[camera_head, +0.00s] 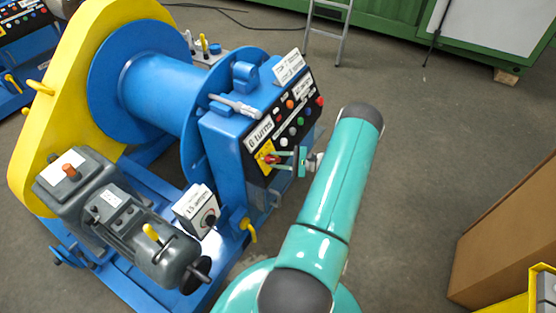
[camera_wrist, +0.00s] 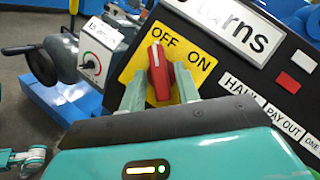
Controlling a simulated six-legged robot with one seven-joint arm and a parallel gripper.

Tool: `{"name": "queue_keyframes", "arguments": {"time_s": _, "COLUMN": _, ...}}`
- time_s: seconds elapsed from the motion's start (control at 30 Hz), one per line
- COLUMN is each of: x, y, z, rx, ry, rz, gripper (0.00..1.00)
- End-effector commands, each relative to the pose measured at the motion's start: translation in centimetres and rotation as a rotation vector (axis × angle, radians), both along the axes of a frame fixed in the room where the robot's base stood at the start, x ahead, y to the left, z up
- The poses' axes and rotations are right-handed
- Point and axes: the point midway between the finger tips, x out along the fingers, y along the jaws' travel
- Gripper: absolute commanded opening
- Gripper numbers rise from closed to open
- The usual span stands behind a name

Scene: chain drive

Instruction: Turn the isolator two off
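A red rotary isolator knob (camera_wrist: 158,74) sits on a yellow plate (camera_wrist: 132,66) marked OFF and ON in the wrist view. The knob's handle stands about upright in the picture, its white-marked top end near the word OFF. No number naming it isolator two is readable. In the head view the knob (camera_head: 271,159) is low on the black panel of the blue machine. My gripper (camera_wrist: 160,82) is open, with one finger on each side of the knob and gaps showing. In the head view my gripper (camera_head: 284,160) reaches the panel from the right.
The black panel (camera_head: 301,112) carries several coloured buttons and a turns display (camera_head: 260,133) just above the knob. A small white dial box (camera_head: 198,211) stands lower left. A cardboard box (camera_head: 510,235) is at right; the floor between is clear.

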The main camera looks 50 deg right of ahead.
Motion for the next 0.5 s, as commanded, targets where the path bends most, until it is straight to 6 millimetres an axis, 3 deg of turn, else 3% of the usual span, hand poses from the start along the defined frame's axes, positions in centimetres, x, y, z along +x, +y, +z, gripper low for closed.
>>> {"name": "queue_keyframes", "arguments": {"time_s": 0.33, "x": -0.1, "y": -0.1, "z": 0.0, "rx": 0.001, "ry": -0.001, "rz": -0.002, "gripper": 0.38}}
{"name": "queue_keyframes", "arguments": {"time_s": 0.5, "x": -1.5, "y": -1.0, "z": 0.0, "rx": -0.001, "ry": -0.001, "rz": -0.005, "gripper": 0.38}}
